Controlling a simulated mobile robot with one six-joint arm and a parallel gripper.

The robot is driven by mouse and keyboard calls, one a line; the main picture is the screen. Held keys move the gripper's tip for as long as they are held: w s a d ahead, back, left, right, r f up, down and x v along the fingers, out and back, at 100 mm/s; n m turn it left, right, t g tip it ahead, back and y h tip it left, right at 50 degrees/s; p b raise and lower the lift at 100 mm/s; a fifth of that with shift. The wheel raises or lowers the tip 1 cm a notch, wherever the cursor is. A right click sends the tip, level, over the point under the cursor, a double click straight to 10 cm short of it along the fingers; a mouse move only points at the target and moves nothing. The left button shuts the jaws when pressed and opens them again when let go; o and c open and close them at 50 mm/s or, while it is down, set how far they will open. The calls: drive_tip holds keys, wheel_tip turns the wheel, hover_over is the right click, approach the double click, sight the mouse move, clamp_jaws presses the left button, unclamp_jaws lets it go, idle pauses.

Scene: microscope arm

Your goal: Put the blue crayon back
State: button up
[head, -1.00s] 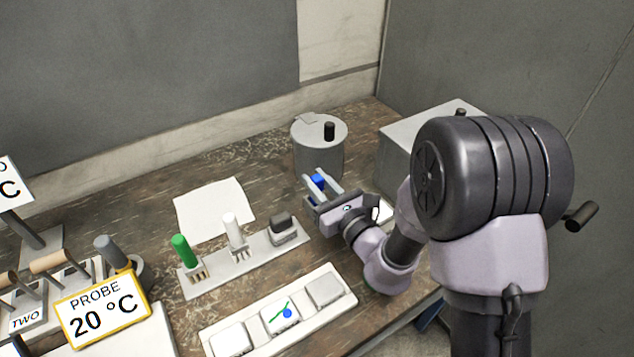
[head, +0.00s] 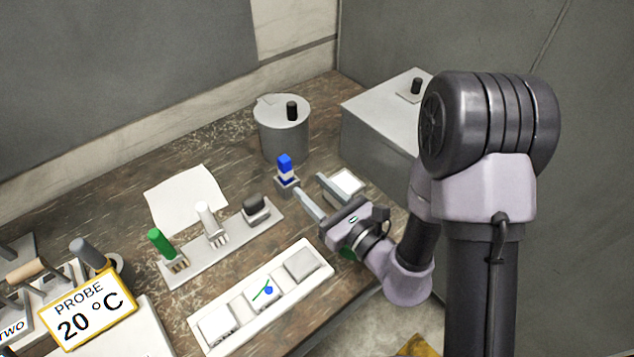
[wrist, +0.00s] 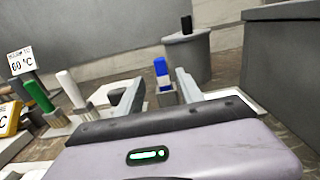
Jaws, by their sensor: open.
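The blue crayon (head: 284,167) stands upright in a small grey holder (head: 287,187) behind the long rack, near the round canister. My gripper (head: 308,193) is open and empty in front of it, apart from the crayon in the head view.
A lidded canister (head: 282,130) and a large grey box (head: 385,120) stand behind. A white panel (head: 245,300) with square tiles lies in front. A paper sheet (head: 185,195) lies at the left. A probe sign (head: 87,305) stands front left.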

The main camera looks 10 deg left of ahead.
drive_tip(key=s+a+r+n+g+y, duration=0.4)
drive_tip(key=s+r+n+g, duration=0.35)
drive_tip(key=s+r, duration=0.2)
drive_tip(key=s+d+r+n+g+h, duration=0.1)
drive_tip(key=s+d+n+g+h, duration=0.15)
drive_tip(key=s+n, duration=0.25)
drive_tip(key=s+d+r+n+g+h, duration=0.1)
drive_tip(key=s+n+g+h, duration=0.25)
drive_tip(key=s+n, duration=0.2)
drive_tip(key=w+d+r+n+t+h, duration=0.1)
drive_tip(key=d+t+h, duration=0.3)
drive_tip(key=d, duration=0.5)
drive_tip(key=w+d+r+n+t+h, duration=0.1)
drive_tip(key=d+h, duration=0.4)
drive_tip(key=d, duration=0.5)
drive_tip(key=n+t, duration=0.1)
drive_tip(key=t, duration=0.1)
drive_tip(key=shift+w+d+r+n+t+h+p, duration=0.2)
drive_tip(key=shift+r+n+t+h+p, duration=0.1)
drive_tip(key=shift+t+h+p, duration=0.1)
